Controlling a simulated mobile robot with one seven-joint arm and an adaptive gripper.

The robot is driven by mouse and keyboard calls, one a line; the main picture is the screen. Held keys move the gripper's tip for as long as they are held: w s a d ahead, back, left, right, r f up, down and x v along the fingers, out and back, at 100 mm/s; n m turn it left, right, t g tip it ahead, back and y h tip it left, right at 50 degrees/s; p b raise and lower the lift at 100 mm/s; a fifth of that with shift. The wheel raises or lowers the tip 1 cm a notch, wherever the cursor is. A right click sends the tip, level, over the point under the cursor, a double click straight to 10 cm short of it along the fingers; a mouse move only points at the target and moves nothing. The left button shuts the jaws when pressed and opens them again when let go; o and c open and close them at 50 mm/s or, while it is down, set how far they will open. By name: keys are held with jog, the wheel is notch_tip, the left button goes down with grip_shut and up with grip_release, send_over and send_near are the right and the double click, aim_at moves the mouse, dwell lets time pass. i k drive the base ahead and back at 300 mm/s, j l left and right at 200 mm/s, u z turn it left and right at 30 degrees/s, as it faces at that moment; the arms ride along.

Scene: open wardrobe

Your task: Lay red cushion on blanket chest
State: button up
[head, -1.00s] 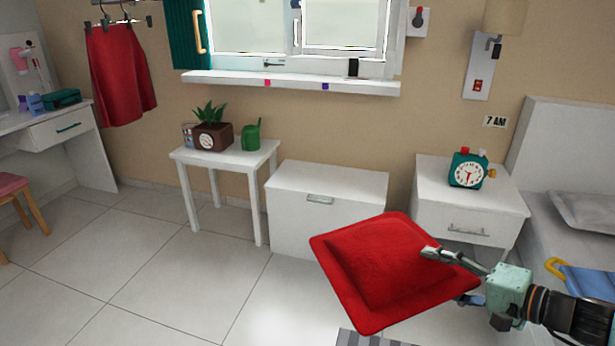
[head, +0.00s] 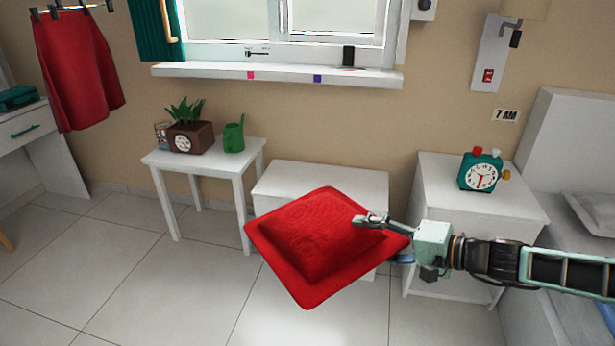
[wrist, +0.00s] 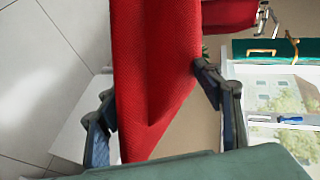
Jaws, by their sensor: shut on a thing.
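The red cushion (head: 318,240) is a square pad with a flat border, held tilted in the air in front of the blanket chest. My gripper (head: 372,220) is shut on its right edge. In the wrist view the cushion (wrist: 150,75) stands between the two fingers of my gripper (wrist: 160,110). The blanket chest (head: 350,178) is a low white box against the wall; in the head view the cushion hides most of its front and part of its top. The bare part of its top shows behind the cushion.
A white side table (head: 205,163) with a potted plant (head: 188,138) and green watering can (head: 234,136) stands left of the chest. A white nightstand (head: 450,190) with an alarm clock (head: 480,170) stands to its right, beside a bed (head: 575,150). The window sill (head: 280,76) is above.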

aim_at(336, 183)
jog(key=i+j, duration=0.2)
jog(key=i, duration=0.2)
jog(key=i+j, duration=0.15)
jog(key=i, duration=0.3)
jog(key=i+j+u, duration=0.1)
jog(key=i, duration=0.3)
jog(key=i+j, duration=0.25)
jog(key=i, duration=0.2)
